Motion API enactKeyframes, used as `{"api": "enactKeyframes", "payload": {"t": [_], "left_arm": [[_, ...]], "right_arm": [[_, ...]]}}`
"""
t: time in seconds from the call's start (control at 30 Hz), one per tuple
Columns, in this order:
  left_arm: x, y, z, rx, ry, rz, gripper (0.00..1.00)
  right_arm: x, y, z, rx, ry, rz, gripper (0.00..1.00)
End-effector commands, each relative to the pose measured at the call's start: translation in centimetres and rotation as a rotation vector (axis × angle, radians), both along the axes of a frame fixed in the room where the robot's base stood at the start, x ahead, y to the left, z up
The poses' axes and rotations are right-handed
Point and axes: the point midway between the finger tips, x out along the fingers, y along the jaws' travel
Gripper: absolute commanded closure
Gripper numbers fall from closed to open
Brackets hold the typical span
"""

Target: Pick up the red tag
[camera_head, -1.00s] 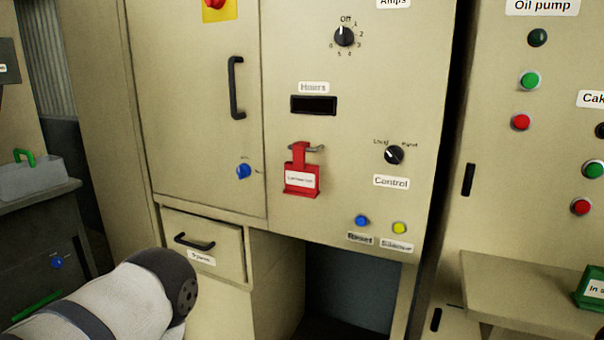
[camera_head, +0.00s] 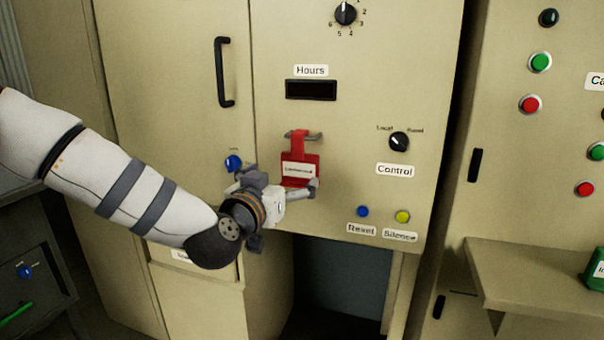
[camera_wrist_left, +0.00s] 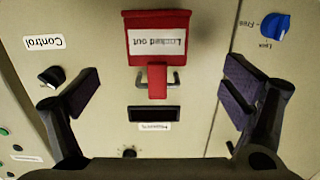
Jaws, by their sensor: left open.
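The red tag (camera_head: 298,168) hangs on a small grey bar handle (camera_head: 315,137) on the beige cabinet front. Its white label reads "Locked out" in the left wrist view (camera_wrist_left: 157,40), where it appears upside down at the top centre. My left gripper (camera_head: 283,184) is just in front of the tag's lower part in the head view, covering its lower edge. In the left wrist view its two fingers are spread wide, one on each side of the tag's column, with nothing between them. I cannot tell the exact gap to the tag. My right gripper is not in view.
A blue knob (camera_head: 233,163) sits left of the tag. The Control knob (camera_head: 399,141), blue Reset button (camera_head: 363,211) and yellow Silence button (camera_head: 403,216) are to the right. The Hours display (camera_head: 311,90) is above. A shelf (camera_head: 530,270) juts out at right.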

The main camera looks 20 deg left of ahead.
Motion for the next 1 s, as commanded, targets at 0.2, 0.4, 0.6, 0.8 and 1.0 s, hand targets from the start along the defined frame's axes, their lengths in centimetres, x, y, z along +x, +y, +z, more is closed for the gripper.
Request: {"api": "enactKeyframes", "payload": {"t": [0.2, 0.4, 0.6, 0.8, 1.0], "left_arm": [[3.1, -0.2, -0.6, -0.001, 0.007, 0.001, 0.07], [6.8, -0.7, -0.5, 0.000, 0.008, 0.001, 0.07], [7.4, -0.7, -0.2, -0.001, 0.005, -0.001, 0.07], [7.3, -0.7, -0.1, 0.000, 0.004, -0.001, 0.34], [7.3, -0.7, -0.1, 0.000, 0.004, -0.001, 0.59]], "right_arm": [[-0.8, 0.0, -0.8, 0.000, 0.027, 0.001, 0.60], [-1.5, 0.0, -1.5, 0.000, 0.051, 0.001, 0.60], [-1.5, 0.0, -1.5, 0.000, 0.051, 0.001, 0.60], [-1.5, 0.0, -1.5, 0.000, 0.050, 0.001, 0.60], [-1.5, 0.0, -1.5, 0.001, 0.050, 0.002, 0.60]]}}
